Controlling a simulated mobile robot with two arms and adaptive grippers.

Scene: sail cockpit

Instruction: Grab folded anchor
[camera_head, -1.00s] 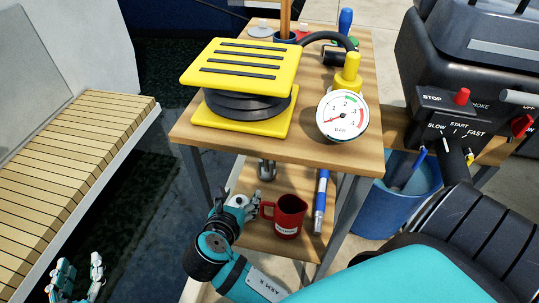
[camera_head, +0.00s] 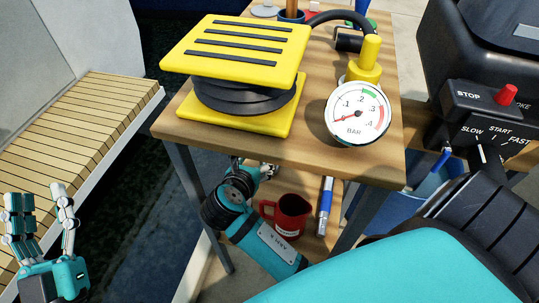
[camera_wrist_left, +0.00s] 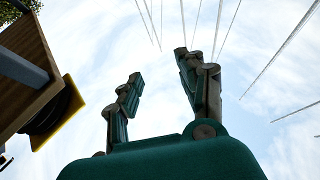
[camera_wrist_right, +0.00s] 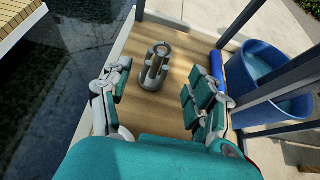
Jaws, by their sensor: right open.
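The folded anchor (camera_wrist_right: 155,68) is a grey metal piece with its arms folded up around the shank. In the right wrist view it stands on the wooden lower shelf, ahead of and between my open right fingers, and apart from them. My right gripper (camera_wrist_right: 158,100) is open and empty; in the head view its fingers (camera_head: 264,171) reach under the tabletop, which hides the anchor there. My left gripper (camera_head: 38,215) is open and empty at the left, over the slatted bench. In the left wrist view its fingers (camera_wrist_left: 160,85) point up at the sky.
A red mug (camera_head: 290,217) and a blue tube (camera_head: 325,205) are on the lower shelf. Above is the tabletop (camera_head: 290,150) with a yellow foot pump (camera_head: 240,50) and a pressure gauge (camera_head: 357,113). A blue bucket (camera_wrist_right: 275,70) stands beside the shelf.

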